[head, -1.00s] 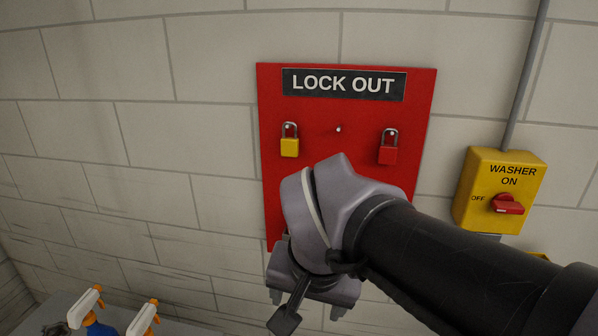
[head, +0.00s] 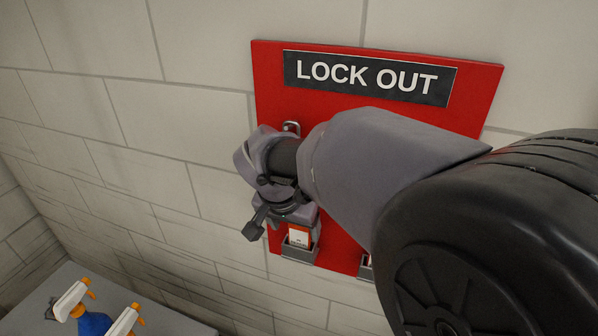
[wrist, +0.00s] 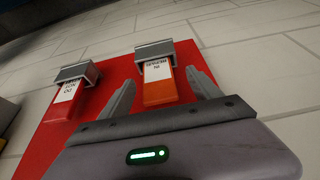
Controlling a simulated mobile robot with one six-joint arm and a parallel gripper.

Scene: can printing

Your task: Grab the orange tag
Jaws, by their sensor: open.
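The orange tag (head: 299,235), with a white label, stands in a grey holder (head: 299,252) low on the red lock out board (head: 262,75). In the wrist view the orange tag (wrist: 160,92) lies between the two spread fingers of my gripper (wrist: 159,76), with a visible gap on each side. My gripper is open and holds nothing. In the head view my gripper (head: 290,214) is at the tag's upper part and hides some of it.
A red tag (wrist: 66,108) sits in a second holder (wrist: 76,73) beside it. A padlock shackle (head: 291,127) shows behind my wrist. Spray bottles (head: 94,322) stand on a grey surface (head: 165,315) at lower left. My arm covers the board's right side.

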